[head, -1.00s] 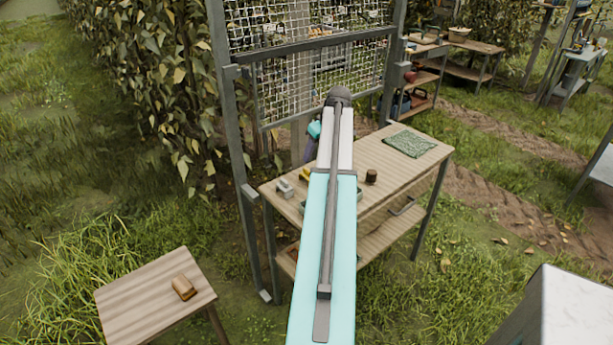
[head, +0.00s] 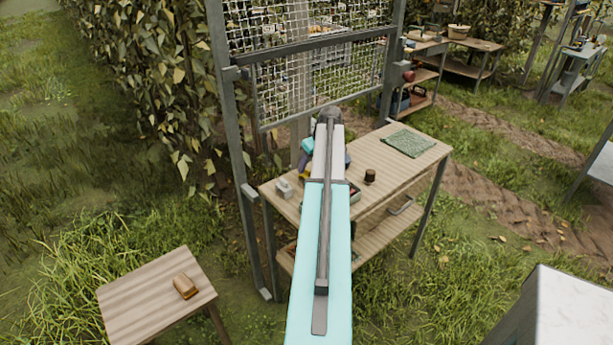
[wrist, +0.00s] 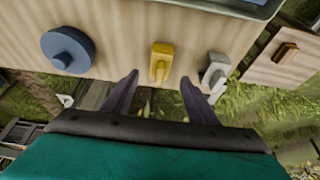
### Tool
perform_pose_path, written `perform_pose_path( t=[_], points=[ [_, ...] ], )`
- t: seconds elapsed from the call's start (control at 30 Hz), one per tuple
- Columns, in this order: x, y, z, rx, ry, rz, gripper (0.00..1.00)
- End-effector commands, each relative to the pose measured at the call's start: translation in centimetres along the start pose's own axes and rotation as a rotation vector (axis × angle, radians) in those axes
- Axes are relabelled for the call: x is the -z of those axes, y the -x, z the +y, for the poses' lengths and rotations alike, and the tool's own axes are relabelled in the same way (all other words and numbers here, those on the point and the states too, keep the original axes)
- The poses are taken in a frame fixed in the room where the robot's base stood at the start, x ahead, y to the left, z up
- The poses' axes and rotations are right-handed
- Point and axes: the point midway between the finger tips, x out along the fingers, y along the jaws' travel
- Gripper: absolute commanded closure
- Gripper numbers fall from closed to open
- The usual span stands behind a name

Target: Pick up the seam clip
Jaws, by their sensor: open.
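A small yellow piece (wrist: 161,62), which looks like the seam clip, lies on the wooden workbench (wrist: 200,22) in the wrist view. My gripper (wrist: 160,90) is open and empty. Its two dark fingers point at the bench edge, one to each side of the yellow piece's near end. I cannot tell the height gap between them. In the head view my gripper (head: 305,160) shows partly beside my arm, over the back left of the bench, and mostly hides the yellow piece.
A blue round piece (wrist: 68,50) and a grey metal piece (wrist: 215,72) lie either side of the yellow one. A dark brown jar (head: 370,177) and green mat (head: 408,145) are further right. A wire mesh frame (head: 320,80) stands behind. A small table (head: 140,295) holds a brown block (head: 185,286).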

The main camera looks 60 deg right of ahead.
Motion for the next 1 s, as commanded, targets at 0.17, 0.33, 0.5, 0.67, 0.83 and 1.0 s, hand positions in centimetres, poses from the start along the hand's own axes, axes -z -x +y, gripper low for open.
perform_pose_path(
  t=[0.17, 0.33, 0.5, 0.67, 0.83, 1.0],
  points=[
    [0.1, -0.1, 0.0, 0.001, 0.0, 0.0, 0.47],
    [0.2, -0.7, -0.1, 0.002, 0.001, -0.001, 0.47],
    [0.3, -2.1, -0.1, 0.002, 0.001, -0.002, 0.47],
    [0.3, -3.7, 0.0, 0.002, 0.001, -0.002, 0.47],
    [0.3, -4.9, -0.1, 0.002, 0.002, -0.001, 0.47],
    [0.3, -5.2, -0.2, 0.001, 0.002, 0.0, 0.47]
  ],
)
